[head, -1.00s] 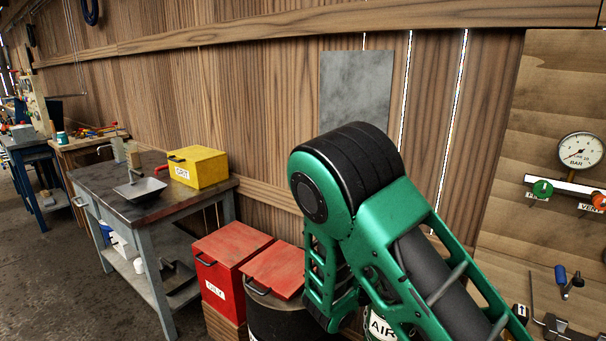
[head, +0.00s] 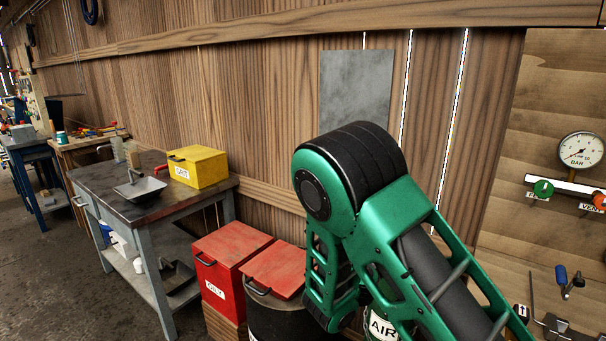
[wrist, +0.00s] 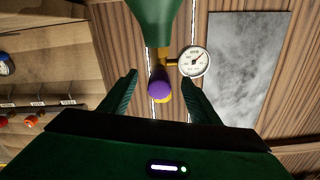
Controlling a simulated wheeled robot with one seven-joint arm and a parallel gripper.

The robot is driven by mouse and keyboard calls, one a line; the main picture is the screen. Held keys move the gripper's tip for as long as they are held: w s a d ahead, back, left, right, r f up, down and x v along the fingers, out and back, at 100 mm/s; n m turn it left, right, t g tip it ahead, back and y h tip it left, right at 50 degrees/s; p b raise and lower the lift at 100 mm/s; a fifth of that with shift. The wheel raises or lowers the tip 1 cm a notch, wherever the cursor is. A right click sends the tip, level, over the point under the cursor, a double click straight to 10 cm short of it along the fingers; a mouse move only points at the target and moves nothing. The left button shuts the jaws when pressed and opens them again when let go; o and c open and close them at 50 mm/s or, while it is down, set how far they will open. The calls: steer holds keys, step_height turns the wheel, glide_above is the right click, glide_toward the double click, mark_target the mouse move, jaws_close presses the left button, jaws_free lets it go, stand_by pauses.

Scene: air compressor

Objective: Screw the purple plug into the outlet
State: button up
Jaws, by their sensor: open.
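In the wrist view, the purple plug (wrist: 158,87) shows as a round purple end at the brass fitting (wrist: 163,54) under a green tank-like body (wrist: 158,18). I cannot tell whether it is seated in the outlet. My gripper (wrist: 158,84) is open, with one finger on each side of the plug and a gap to both. In the head view the plug and my gripper are hidden behind or below my green arm.
A gauge (wrist: 194,61) sits right beside the brass fitting. In the head view, red bins (head: 228,246), a workbench (head: 120,200) with a yellow box (head: 198,167), and a valve panel (head: 520,150) with another gauge (head: 581,150) stand around my arm.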

steer(key=shift+s, duration=0.1)
steer(key=v, duration=1.5)
steer(key=s+d+f+g+y, duration=0.1)
steer(key=s+d+f+g, duration=0.2)
steer(key=d+g, duration=0.3)
steer(key=s+d+f+g+y, duration=0.2)
steer(key=s+d+f+g, duration=0.15)
steer(key=d, duration=0.55)
steer(key=s+a+r+n+y, duration=0.3)
steer(key=s+r+n+y, duration=0.4)
steer(key=s+r+n, duration=0.15)
steer(key=s+d+m+g, duration=0.2)
steer(key=s+d, duration=0.3)
steer(key=s, duration=0.3)
steer(key=s+d+m+g, duration=0.3)
steer(key=s+d, duration=0.3)
steer(key=s, duration=0.2)
steer(key=shift+s+f+y, duration=0.25)
steer(key=shift+f+y, duration=0.15)
steer(key=shift+f, duration=0.05)
